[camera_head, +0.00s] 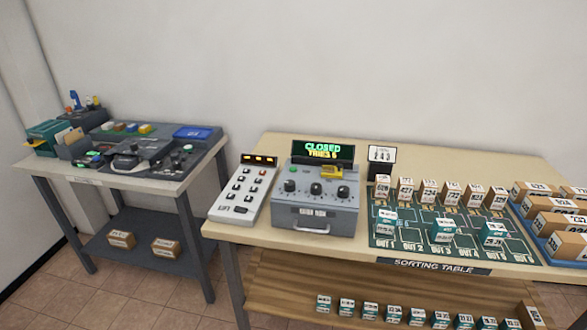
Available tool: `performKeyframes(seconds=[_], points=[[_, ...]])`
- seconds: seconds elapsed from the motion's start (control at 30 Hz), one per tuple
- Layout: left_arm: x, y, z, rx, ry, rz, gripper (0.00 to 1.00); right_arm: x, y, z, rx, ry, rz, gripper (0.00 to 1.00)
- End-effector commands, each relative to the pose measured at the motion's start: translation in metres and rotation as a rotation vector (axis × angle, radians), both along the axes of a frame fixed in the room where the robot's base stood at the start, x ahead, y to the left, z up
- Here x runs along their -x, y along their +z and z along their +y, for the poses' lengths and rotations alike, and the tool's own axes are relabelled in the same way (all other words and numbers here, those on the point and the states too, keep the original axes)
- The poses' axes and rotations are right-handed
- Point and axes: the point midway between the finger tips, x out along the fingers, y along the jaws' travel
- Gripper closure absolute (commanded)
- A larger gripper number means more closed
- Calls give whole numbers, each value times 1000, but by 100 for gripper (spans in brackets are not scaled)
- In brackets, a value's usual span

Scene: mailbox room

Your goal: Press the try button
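A grey box (314,217) stands on the sorting table, with a dark display (322,151) on top reading "CLOSED" and "TRIES" with a number that looks like 5. Its front has three dark knobs, a label and a handle (312,229). A small green button (293,170) sits at its upper left, and a yellow piece (331,172) at its upper right. To its left is a light keypad (238,199) with black keys, a red button and an orange-lit display. No legible marking tells which button is the try button. Neither gripper is in view.
The sorting table (352,251) also holds a green mat (405,237) with small boxes, a number card (381,156) and a blue tray of cartons at right. Boxes line its lower shelf. A separate side table (171,186) with equipment stands left, with a floor gap between.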

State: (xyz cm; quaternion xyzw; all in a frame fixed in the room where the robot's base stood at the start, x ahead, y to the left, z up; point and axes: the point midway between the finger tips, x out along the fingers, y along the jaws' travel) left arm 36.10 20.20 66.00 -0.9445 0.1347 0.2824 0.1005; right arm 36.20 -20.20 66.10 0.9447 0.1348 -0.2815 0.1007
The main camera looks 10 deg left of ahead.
Motion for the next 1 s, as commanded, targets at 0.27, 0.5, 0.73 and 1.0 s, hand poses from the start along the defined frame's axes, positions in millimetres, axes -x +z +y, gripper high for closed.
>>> performKeyframes(seconds=[0.27,0.5,0.73,1.0], points=[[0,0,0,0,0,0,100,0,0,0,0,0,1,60],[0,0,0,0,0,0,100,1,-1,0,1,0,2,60],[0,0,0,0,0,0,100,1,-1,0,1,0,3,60],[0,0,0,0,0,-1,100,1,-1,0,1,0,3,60]])
